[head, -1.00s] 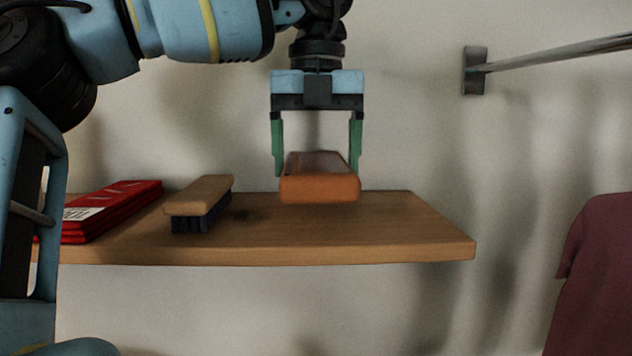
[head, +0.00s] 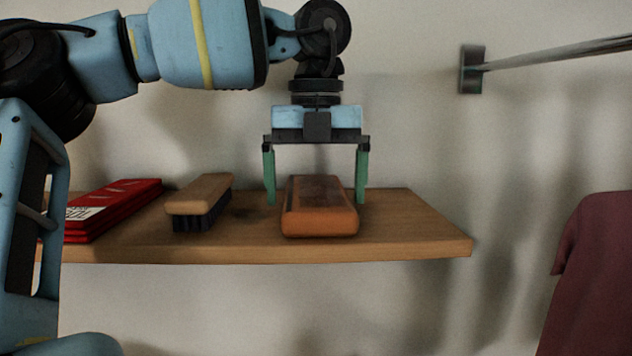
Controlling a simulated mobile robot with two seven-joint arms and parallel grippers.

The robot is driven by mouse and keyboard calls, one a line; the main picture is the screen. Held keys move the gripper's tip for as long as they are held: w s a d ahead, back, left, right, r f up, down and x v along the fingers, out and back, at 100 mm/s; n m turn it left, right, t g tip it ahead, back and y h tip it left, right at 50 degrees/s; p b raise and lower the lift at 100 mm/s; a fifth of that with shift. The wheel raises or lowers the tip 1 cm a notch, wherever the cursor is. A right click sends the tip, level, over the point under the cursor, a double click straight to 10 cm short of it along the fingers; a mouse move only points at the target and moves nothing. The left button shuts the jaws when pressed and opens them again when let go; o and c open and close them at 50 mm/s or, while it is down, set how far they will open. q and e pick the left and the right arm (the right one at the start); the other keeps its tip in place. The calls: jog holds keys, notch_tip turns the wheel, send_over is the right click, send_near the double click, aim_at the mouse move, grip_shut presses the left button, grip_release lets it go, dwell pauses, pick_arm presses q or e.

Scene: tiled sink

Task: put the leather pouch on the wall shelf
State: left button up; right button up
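The leather pouch (head: 320,207) is an orange-brown block shape. It lies flat on the wooden wall shelf (head: 420,225), right of the brush. My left gripper (head: 316,190) points down over the pouch, with one green finger on each side of it. The fingers are spread wider than the pouch, with a gap at the left finger and a smaller one at the right. The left gripper is open. My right gripper is not in view.
A wooden brush (head: 199,200) with dark bristles lies left of the pouch. A red stack (head: 115,208) lies farther left. The shelf's right end is bare. A metal rail (head: 560,55) is on the wall at upper right, and a maroon cloth (head: 598,280) hangs at lower right.

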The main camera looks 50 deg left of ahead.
aim_at(316, 189)
pick_arm(q)
jog(key=shift+r, duration=0.5)
notch_tip(316, 189, up, 6)
jog(key=shift+f, duration=0.1)
notch_tip(316, 189, up, 6)
jog(key=shift+f+p, duration=0.25)
jog(key=shift+p, duration=0.55)
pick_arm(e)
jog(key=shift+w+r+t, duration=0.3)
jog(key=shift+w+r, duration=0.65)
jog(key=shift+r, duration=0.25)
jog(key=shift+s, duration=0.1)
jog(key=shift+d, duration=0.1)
